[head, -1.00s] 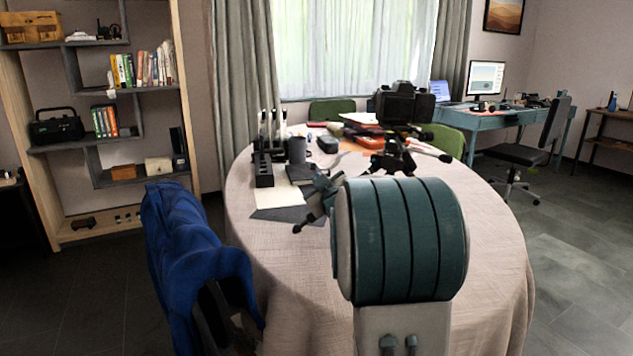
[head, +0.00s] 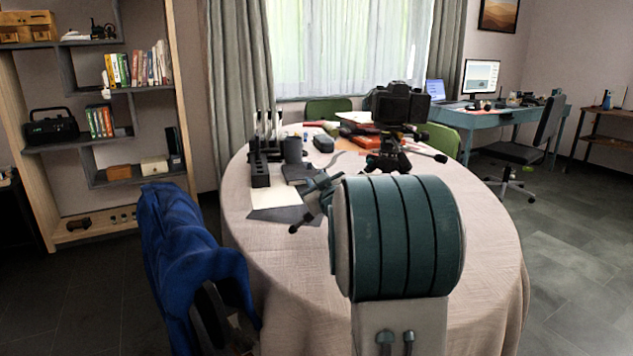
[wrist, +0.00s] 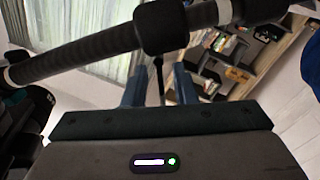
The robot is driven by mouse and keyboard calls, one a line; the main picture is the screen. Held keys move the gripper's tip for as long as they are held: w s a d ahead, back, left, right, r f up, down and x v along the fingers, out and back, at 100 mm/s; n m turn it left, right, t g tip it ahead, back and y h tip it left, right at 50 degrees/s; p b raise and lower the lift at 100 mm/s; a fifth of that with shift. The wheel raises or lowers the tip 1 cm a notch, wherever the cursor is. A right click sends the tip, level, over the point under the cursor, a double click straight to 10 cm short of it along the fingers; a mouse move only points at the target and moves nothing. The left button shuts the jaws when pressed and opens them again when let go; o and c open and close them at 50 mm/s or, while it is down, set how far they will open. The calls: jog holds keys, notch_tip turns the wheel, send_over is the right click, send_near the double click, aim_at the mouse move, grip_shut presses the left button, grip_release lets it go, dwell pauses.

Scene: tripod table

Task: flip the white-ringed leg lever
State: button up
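The black tripod (head: 392,160) stands on the round table with a camera (head: 400,104) on top. In the wrist view, a dark ribbed tripod leg (wrist: 80,55) with a white ring (wrist: 224,11) crosses the upper part at a slant. A thick black collar (wrist: 165,27) sits on it, and a thin dark lever (wrist: 159,76) hangs from the collar. My gripper (wrist: 157,84) is open, its two blue-grey fingers apart on either side of the lever. I cannot tell whether either finger touches it. In the head view, my arm hides part of the leg.
The cloth-covered table (head: 285,275) also holds a dark holder (head: 259,172) and a black mug (head: 293,150) left of the tripod. A blue-draped chair (head: 185,250) stands close at the left. The table's front left is clear.

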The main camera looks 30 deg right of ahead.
jog(key=s+a+p, duration=0.2)
jog(key=s, duration=1.1)
jog(key=shift+s+f, duration=0.2)
jog(key=shift+s, duration=0.15)
